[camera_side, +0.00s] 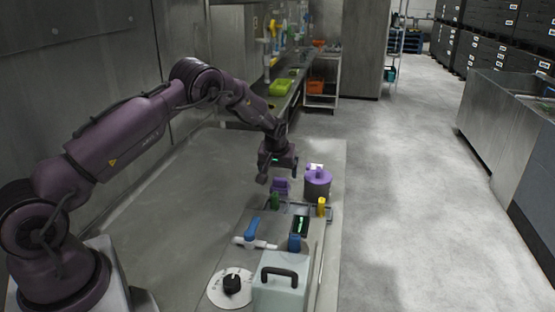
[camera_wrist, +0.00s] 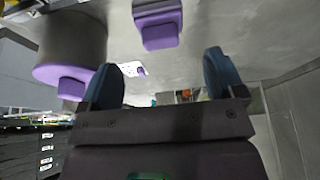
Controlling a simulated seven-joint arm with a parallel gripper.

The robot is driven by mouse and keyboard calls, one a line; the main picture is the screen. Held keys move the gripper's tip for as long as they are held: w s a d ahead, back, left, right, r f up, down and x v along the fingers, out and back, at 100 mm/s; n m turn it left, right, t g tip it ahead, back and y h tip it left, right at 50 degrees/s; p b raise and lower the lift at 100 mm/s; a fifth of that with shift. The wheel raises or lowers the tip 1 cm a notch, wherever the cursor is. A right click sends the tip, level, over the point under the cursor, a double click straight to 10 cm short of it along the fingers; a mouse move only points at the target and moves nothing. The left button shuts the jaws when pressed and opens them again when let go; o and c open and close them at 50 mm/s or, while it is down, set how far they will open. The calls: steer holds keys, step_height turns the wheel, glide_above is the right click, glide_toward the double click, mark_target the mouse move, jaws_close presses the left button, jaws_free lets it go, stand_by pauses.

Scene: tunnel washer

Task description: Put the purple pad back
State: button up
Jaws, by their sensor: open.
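A small purple pad with a raised grip block (camera_side: 280,187) sits on the grey worktop near my gripper; it also shows at the top of the wrist view (camera_wrist: 157,25). My gripper (camera_side: 277,178) is open and points down close to the pad. In the wrist view the gap between my fingers (camera_wrist: 162,65) is empty, and the pad lies beyond the fingertips, apart from them. A grey cylinder with a purple top and knob (camera_side: 318,180) stands right of the pad; its purple top (camera_wrist: 62,72) is at the left in the wrist view.
A green block (camera_side: 275,201), a yellow block (camera_side: 321,206), a blue-handled valve (camera_side: 251,230), a box with a black handle (camera_side: 281,286) and a round dial (camera_side: 231,285) stand nearer the camera. A white patterned item (camera_side: 314,167) lies behind the cylinder. Worktop to the left is clear.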

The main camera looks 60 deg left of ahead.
steer(key=s+d+r+m+h, duration=0.1)
steer(key=s+d+r, duration=0.35)
steer(key=r, duration=0.35)
steer(key=s+d+r+m+t, duration=0.1)
steer(key=s+d+r, duration=0.2)
steer(key=d+r, duration=0.35)
steer(key=s+d+r+m+h, duration=0.1)
steer(key=s+d+r, duration=0.25)
steer(key=r, duration=0.65)
steer(key=s+d+r+m, duration=0.1)
steer(key=s+d+m, duration=0.2)
steer(key=s, duration=0.8)
steer(key=s+d+r+m+t+h, duration=0.1)
steer(key=s+d, duration=0.5)
steer(key=s, duration=0.6)
steer(key=shift+r+m, duration=0.65)
steer(key=shift+m, duration=0.35)
steer(key=shift+d, duration=0.1)
